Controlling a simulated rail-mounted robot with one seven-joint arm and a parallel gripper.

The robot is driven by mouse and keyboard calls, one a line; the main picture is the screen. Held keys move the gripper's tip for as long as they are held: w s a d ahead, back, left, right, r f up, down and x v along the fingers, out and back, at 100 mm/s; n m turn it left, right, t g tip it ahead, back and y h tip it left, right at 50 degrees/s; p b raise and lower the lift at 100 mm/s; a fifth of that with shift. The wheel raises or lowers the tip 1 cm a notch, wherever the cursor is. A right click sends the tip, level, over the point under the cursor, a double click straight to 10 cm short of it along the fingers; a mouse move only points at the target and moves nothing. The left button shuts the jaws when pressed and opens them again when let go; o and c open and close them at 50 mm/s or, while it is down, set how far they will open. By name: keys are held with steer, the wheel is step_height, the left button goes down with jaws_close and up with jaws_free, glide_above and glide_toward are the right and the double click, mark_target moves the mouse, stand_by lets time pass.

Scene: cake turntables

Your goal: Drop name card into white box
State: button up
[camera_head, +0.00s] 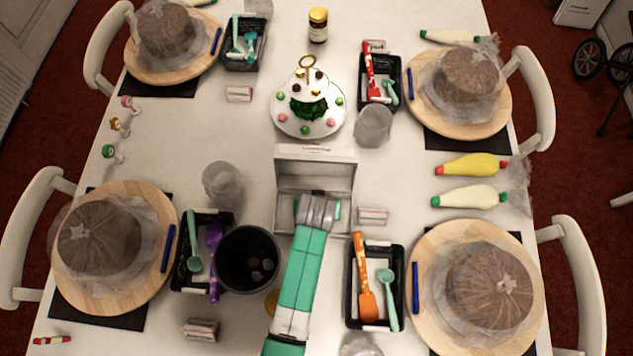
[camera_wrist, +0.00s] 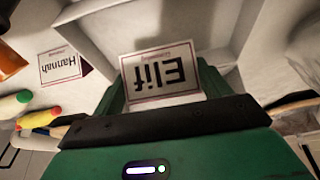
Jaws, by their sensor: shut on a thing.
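The open white box (camera_head: 315,176) stands on the table in the middle of the head view, its lid raised at the far side. My gripper (camera_head: 318,212) is over the near part of the box opening. In the wrist view, its green fingers (camera_wrist: 165,92) are shut on a white name card with a dark red border, the "Elif" card (camera_wrist: 162,75). The card is held up in front of the box interior, with the box wall (camera_wrist: 95,30) behind it. My arm hides the card and the box's near edge in the head view.
A "Hannah" card (camera_wrist: 62,66) lies outside the box; a card stands right of it in the head view (camera_head: 373,216). A dark bucket (camera_head: 222,285) and a black tray of tools (camera_head: 352,312) flank my arm. A cake stand (camera_head: 282,123) is beyond the box.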

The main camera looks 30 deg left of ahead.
step_height(320, 180, down, 3)
steer(key=shift+r+b, duration=0.2)
steer(key=shift+b, duration=0.5)
steer(key=shift+r, duration=0.1)
steer(key=o, duration=1)
steer(key=p+v, duration=0.2)
steer(key=v, duration=0.5)
steer(key=shift+s+r, duration=0.15)
steer(key=shift+r, duration=0.2)
